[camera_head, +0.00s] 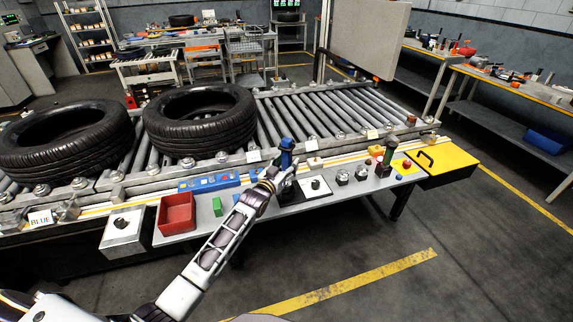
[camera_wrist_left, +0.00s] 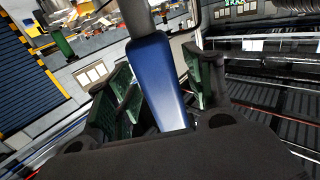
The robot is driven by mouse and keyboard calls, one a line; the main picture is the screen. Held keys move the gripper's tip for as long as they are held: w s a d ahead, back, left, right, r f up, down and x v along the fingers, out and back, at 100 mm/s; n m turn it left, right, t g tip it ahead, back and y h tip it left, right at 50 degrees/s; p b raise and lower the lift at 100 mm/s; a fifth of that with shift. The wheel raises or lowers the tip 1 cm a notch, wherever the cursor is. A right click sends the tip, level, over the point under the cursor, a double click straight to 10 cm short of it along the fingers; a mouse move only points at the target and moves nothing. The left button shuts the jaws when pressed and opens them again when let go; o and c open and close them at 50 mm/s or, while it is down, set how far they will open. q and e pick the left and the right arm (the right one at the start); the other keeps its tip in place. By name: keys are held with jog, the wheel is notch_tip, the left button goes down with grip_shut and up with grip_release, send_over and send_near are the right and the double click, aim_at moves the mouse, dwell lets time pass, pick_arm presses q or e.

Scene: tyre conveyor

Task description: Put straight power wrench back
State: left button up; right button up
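A blue-handled power tool (camera_head: 287,152), which I take to be the straight power wrench, stands roughly upright at my left gripper (camera_head: 282,174), above the front edge of the workbench. In the left wrist view its blue handle (camera_wrist_left: 158,85) lies between the two green-padded fingers (camera_wrist_left: 163,85), close to both pads, and its grey shaft runs up out of the picture. The left gripper looks shut on the handle. Whether the tool's lower end touches the bench is hidden behind the gripper. My right gripper is not in view.
Two tyres (camera_head: 201,118) lie on the roller conveyor (camera_head: 325,108) behind.

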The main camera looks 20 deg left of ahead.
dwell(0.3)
pick_arm(q)
jog(key=shift+r, duration=0.55)
jog(key=shift+s, duration=0.1)
jog(key=shift+s+a, duration=0.1)
jog(key=shift+s, duration=0.2)
jog(key=s+a, duration=0.2)
jog(key=s, duration=0.9)
jog(key=shift+r, duration=0.1)
dwell(0.5)
